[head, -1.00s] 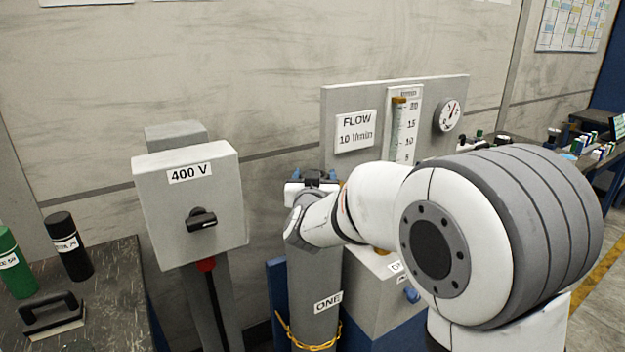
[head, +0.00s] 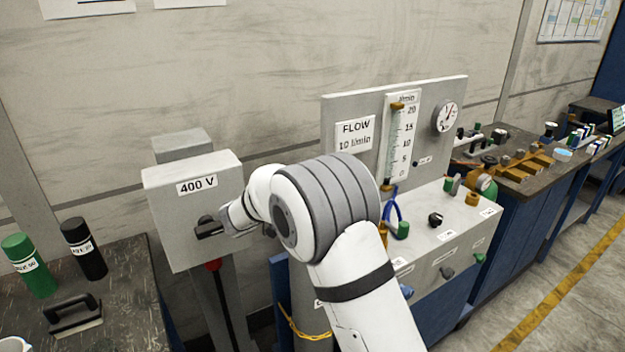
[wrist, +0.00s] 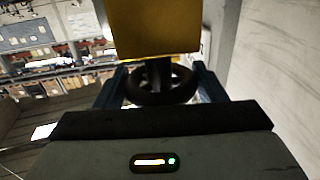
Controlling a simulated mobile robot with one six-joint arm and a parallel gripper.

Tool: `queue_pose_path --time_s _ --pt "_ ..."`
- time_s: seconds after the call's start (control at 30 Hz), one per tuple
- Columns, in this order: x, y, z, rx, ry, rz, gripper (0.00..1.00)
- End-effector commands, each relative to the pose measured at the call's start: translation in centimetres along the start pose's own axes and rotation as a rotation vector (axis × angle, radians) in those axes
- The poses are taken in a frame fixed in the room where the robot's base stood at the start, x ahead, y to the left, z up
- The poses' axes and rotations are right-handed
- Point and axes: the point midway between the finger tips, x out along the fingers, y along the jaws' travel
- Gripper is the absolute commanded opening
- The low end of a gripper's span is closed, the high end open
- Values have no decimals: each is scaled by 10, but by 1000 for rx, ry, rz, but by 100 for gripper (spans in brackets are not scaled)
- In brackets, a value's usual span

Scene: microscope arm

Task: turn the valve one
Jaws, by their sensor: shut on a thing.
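The black round valve wheel (wrist: 150,98) sits between the two blue fingers of my gripper (wrist: 161,82) in the wrist view. My gripper is shut on it. A yellow-brown block (wrist: 154,30) is just beyond the wheel in that view, with a dark stem between them. In the head view, my arm covers the top of the grey cylinder (head: 305,325), the wheel and the fingers. The label on the cylinder is nearly all hidden now; it read ONE in the earlier head frame.
A grey 400 V box (head: 180,225) with a black switch (head: 208,228) stands close left of my wrist. The flow panel (head: 350,100) and a grey bench unit (head: 450,240) with several knobs are to the right. A dark table (head: 120,290) holds green and black bottles at left.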

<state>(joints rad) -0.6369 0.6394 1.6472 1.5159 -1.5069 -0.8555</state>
Motion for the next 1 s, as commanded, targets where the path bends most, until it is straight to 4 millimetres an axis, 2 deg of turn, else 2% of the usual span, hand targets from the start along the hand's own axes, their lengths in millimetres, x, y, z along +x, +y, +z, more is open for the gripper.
queue_pose_path --time_s 0.33,0.83,0.87,1.0 --pt "0 0 -1 1 0 128 41" --pt "1 1 0 2 1 146 41" --pt "1 1 0 2 1 146 65" --pt "1 1 0 2 1 145 76"
